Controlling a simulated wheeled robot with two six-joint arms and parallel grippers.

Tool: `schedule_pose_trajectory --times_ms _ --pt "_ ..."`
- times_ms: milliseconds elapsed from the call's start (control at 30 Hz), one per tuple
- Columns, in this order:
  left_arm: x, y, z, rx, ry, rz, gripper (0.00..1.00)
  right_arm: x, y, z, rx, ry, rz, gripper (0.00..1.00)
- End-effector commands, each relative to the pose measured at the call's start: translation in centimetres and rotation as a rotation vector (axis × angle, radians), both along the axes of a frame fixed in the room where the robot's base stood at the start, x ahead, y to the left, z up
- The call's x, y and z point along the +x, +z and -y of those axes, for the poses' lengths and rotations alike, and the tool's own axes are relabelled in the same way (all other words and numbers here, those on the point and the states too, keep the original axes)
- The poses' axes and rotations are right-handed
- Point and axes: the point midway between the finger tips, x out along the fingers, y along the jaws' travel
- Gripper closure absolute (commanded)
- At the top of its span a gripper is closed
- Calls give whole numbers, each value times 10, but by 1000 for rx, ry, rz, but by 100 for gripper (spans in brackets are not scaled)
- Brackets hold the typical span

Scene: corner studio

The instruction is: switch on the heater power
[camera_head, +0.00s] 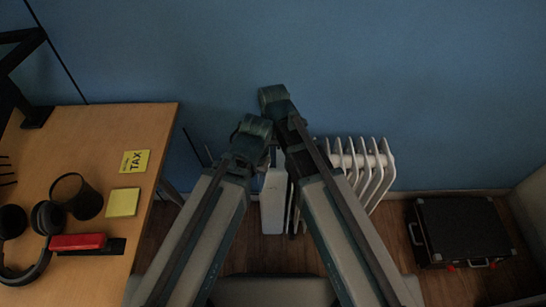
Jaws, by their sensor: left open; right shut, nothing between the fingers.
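The heater (371,171) is a white ribbed radiator standing on the floor against the blue wall. Its plain white end panel (273,206) shows between my two arms. The middle of the heater is hidden behind my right arm, and I cannot make out its power switch. My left gripper (248,139) is open, in front of the heater's left end in the picture. My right gripper (273,97) is shut and empty, higher in the picture, in front of the wall above the end panel. I cannot see either one touching the heater.
A wooden desk (92,131) fills the left side, with a black cup (77,196), headphones (44,221), a red item (78,242) and yellow notes (123,202). A black case (462,230) lies on the floor at right. Some floor between heater and case is clear.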

Motion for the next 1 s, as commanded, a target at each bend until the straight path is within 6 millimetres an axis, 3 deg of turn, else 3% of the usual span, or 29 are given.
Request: schedule_pose_trajectory --times_ms 467,1000 --pt "0 -6 0 0 0 0 47 -5 -7 1 -1 0 33 100" --pt "0 -1 0 0 0 0 47 8 -2 -1 -1 -1 33 100"
